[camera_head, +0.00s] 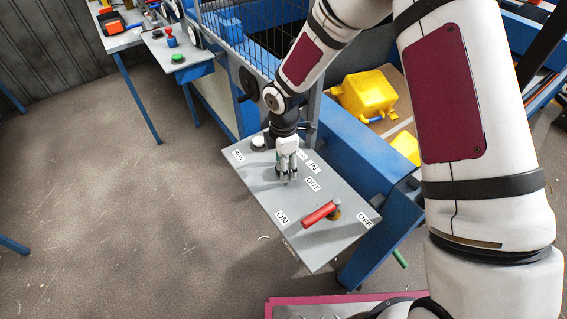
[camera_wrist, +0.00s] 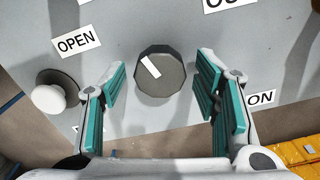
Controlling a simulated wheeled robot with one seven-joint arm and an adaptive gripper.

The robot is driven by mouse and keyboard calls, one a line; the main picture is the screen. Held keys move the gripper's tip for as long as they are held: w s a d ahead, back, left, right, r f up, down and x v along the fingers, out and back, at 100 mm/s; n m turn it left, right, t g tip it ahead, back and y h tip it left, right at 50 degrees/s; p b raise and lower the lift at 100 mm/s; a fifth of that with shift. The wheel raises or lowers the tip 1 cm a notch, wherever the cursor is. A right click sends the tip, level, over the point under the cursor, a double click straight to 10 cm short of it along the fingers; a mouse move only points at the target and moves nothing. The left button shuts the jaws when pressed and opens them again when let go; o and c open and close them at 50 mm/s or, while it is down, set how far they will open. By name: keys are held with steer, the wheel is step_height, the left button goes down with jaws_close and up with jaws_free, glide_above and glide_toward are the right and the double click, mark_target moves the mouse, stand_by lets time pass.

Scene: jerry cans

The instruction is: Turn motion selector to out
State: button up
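The selector knob (camera_wrist: 161,76) is dark, round and faceted, with a white mark slanting toward the upper left in the wrist view. It sits on the grey control panel (camera_head: 262,190). My gripper (camera_head: 287,178) is over the panel, fingers down, and hides the knob in the head view. In the wrist view the gripper's teal finger pads (camera_wrist: 162,65) stand open, one on each side of the knob, with gaps between. An OUT label (camera_head: 313,184) and an IN label (camera_head: 313,167) are right of the gripper in the head view.
A red lever handle (camera_head: 320,214) lies across the panel's near part, between ON and OFF labels. A white button (camera_head: 259,143) is by the far corner; it also shows in the wrist view (camera_wrist: 48,99). Yellow jerry cans (camera_head: 366,95) lie behind blue framing at right.

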steer(key=c, duration=0.9)
steer(key=shift+m, duration=0.3)
steer(key=m, duration=0.2)
steer(key=shift+m, duration=0.4)
steer(key=m+b, duration=0.1)
steer(key=m, duration=0.3)
steer(key=shift+m, duration=0.3)
steer(key=m, duration=0.4)
steer(key=shift+m, duration=1.9)
